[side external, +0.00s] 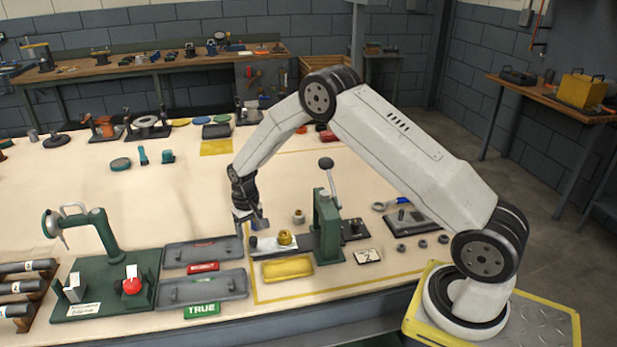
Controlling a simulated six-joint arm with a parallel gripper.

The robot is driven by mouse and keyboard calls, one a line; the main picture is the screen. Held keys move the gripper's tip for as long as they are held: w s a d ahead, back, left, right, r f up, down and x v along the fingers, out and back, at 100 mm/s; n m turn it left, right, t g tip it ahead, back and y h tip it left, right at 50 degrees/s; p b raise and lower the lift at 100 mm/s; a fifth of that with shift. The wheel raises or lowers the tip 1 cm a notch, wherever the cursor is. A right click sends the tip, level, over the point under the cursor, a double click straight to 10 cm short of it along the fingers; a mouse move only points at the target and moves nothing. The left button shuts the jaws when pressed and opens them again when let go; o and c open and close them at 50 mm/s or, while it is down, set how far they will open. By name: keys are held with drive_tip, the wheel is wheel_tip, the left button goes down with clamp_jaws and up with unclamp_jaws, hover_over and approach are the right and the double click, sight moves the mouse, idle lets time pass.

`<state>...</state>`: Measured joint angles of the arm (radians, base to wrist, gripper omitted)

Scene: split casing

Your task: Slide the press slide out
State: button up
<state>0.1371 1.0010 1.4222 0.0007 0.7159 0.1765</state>
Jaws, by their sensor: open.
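The green press (327,228) stands on the table in the middle right, with a lever ending in a dark ball knob (326,163). The press slide (272,247) is a pale plate on the left side of the press. A brass-coloured part (285,238) sits on it, and a small dark knob (253,242) is at its left end. Part of the slide's track is hidden by the press body. My gripper (256,226) is open, pointing down just above the dark knob. I cannot tell whether it touches the knob.
A yellow tray (287,279) lies in front of the slide. A green gauge stand (100,240) is further left. Small rings (401,248) lie right of the press.

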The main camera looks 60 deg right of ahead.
drive_tip(key=shift+r, duration=2.3)
drive_tip(key=shift+r, duration=0.1)
drive_tip(key=shift+s+a+r, duration=0.15)
drive_tip(key=shift+s+r, duration=0.05)
drive_tip(key=s+a+r+n+t, duration=0.1)
drive_tip(key=s+a+r, duration=0.1)
drive_tip(key=s, duration=0.6)
drive_tip(key=s+a+r+n, duration=0.1)
drive_tip(key=s+r, duration=0.3)
drive_tip(key=s, duration=0.4)
drive_tip(key=s+a+r+n+t, duration=0.1)
drive_tip(key=s+a+r, duration=0.2)
drive_tip(key=s, duration=0.5)
drive_tip(key=shift+a+n+t, duration=0.3)
drive_tip(key=shift+a, duration=0.15)
